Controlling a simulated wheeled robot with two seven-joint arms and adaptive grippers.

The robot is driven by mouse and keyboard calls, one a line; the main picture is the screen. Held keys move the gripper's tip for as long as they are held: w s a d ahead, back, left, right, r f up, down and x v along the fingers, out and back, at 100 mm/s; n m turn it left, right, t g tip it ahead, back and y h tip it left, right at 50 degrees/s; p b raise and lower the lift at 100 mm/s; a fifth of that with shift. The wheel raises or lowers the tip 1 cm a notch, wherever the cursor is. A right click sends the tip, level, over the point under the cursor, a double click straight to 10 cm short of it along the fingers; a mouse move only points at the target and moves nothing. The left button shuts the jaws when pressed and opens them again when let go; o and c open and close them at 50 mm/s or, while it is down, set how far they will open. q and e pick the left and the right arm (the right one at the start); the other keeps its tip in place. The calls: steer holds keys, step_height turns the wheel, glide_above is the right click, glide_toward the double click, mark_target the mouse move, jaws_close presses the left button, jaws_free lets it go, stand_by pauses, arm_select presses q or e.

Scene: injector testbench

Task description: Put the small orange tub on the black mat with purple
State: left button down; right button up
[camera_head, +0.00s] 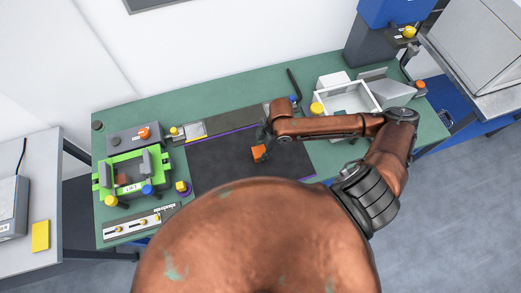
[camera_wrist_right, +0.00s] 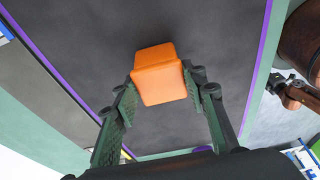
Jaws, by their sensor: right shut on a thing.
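The small orange tub (camera_head: 259,152) is over the black mat with purple edging (camera_head: 215,170) in the head view. In the right wrist view the tub (camera_wrist_right: 160,74) sits between the two fingertips of my right gripper (camera_wrist_right: 160,92), with the dark mat (camera_wrist_right: 80,45) behind it. My right gripper (camera_head: 266,140) is shut on the tub. I cannot tell whether the tub touches the mat. My left gripper is not in view.
A white tray (camera_head: 345,98) stands to the right. Much of the mat is bare.

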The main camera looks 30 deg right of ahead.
steer(key=o, duration=1.2)
steer(key=shift+f, duration=0.1)
steer(key=p+v, duration=0.1)
steer(key=v, duration=1.1)
steer(key=shift+a, duration=0.1)
